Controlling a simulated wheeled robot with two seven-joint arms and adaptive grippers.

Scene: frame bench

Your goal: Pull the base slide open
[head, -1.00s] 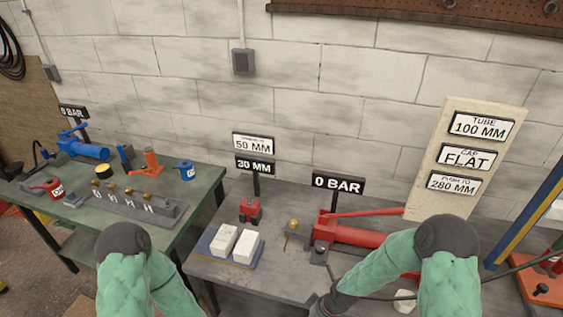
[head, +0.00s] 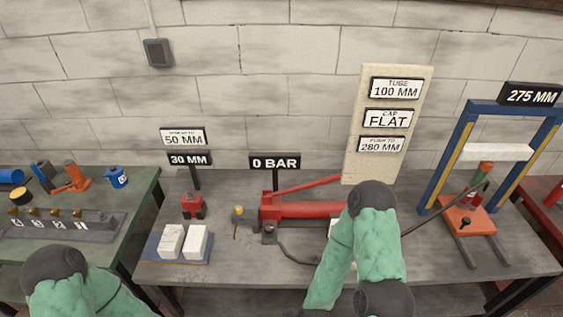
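A blue press frame (head: 456,155) with yellow stripes stands at the right end of the grey bench. At its foot is an orange base plate (head: 463,222) with two dark rails (head: 499,250) reaching toward the front, which looks like the base slide.
A red hand pump (head: 300,210) lies mid-bench, with a dark hose running to the frame's cylinder. Two white blocks (head: 184,242) on a blue plate, a small red jack (head: 193,207) and a sign board (head: 384,120) stand around it. Bare bench (head: 430,262) lies front-left of the frame.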

